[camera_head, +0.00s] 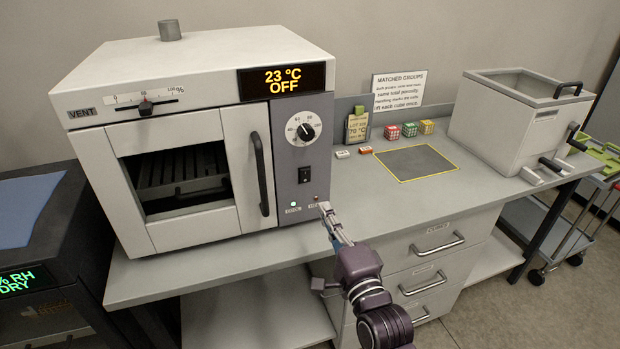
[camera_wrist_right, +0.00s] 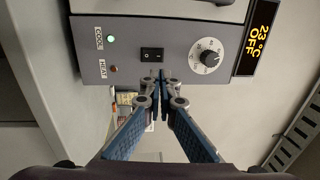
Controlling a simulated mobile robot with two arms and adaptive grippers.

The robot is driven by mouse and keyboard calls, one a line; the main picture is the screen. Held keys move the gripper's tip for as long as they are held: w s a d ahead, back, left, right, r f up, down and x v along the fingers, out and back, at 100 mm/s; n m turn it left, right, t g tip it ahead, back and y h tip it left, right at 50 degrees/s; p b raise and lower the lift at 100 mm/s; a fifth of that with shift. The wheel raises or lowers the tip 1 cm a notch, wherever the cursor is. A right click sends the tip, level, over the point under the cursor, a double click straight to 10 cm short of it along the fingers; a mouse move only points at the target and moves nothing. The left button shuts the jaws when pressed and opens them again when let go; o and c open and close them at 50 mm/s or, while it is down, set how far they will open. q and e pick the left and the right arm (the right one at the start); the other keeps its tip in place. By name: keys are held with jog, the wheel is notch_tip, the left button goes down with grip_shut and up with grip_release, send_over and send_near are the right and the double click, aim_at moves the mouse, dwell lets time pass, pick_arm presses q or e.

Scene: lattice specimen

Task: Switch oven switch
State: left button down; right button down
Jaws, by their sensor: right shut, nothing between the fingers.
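The white oven (camera_head: 190,75) stands on the bench at the left, its display (camera_head: 282,80) reading 23 °C OFF. Its black rocker switch (camera_head: 305,175) sits on the grey control panel (camera_head: 290,150), below the round dial (camera_head: 300,128). The switch also shows in the right wrist view (camera_wrist_right: 152,54), just beyond the fingertips. My right gripper (camera_head: 325,210) is shut and empty, in front of the panel's lower right part, below the switch. In the right wrist view its fingertips (camera_wrist_right: 160,78) meet near the panel's edge; I cannot tell whether they touch it. My left gripper is not in view.
The COOL lamp (camera_head: 293,204) is lit; the HEAT lamp (camera_wrist_right: 114,69) looks dim red. A black door handle (camera_head: 260,173) projects left of the panel.

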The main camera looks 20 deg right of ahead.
aim_at(306, 172)
jog(key=w, duration=0.3)
jog(key=w+r+p, duration=0.1)
jog(key=w, duration=0.3)
jog(key=w+p, duration=0.1)
jog(key=w, duration=0.3)
jog(key=shift+a+r, duration=0.15)
